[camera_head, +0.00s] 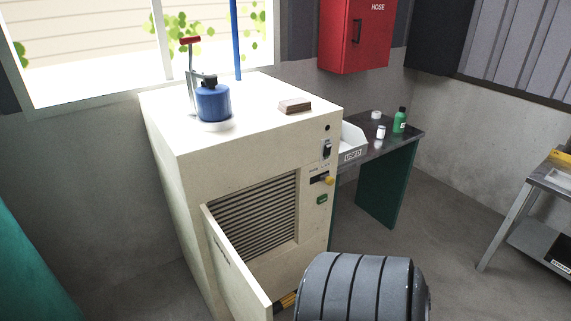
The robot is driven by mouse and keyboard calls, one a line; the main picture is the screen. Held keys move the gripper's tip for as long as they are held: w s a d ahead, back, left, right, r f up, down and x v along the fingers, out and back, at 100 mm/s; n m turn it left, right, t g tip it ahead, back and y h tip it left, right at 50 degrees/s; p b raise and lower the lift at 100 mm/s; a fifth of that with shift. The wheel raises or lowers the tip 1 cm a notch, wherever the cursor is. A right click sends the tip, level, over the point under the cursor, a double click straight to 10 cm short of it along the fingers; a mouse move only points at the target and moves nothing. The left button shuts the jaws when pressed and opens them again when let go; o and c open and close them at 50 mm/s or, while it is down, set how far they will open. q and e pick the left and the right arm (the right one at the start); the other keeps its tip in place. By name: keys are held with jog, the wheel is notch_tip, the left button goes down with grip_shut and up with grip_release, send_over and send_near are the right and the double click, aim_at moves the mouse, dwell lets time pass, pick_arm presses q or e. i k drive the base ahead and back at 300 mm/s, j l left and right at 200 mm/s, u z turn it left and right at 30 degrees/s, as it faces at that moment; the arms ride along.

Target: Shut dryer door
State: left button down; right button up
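The dryer is a cream cabinet (185,185) standing in the middle of the view. Its door (232,268) is a cream panel at the lower left of the front. The door stands open, swung outward from the left side of the opening. Dark horizontal slats (262,215) show inside the opening. The door's lower end is cut off by the bottom edge of the picture. A grey ribbed rounded form in the foreground hides the lower right of the dryer. Neither of my grippers can be made out in this view.
A blue canister (213,103) and a brown block (295,106) sit on the dryer's top. Behind it at right, a dark table (375,150) holds a green bottle (400,120) and a white bin (352,142). A metal bench (510,220) stands far right. Open floor lies between.

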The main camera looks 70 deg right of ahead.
aim_at(245, 301)
jog(key=z, duration=1.65)
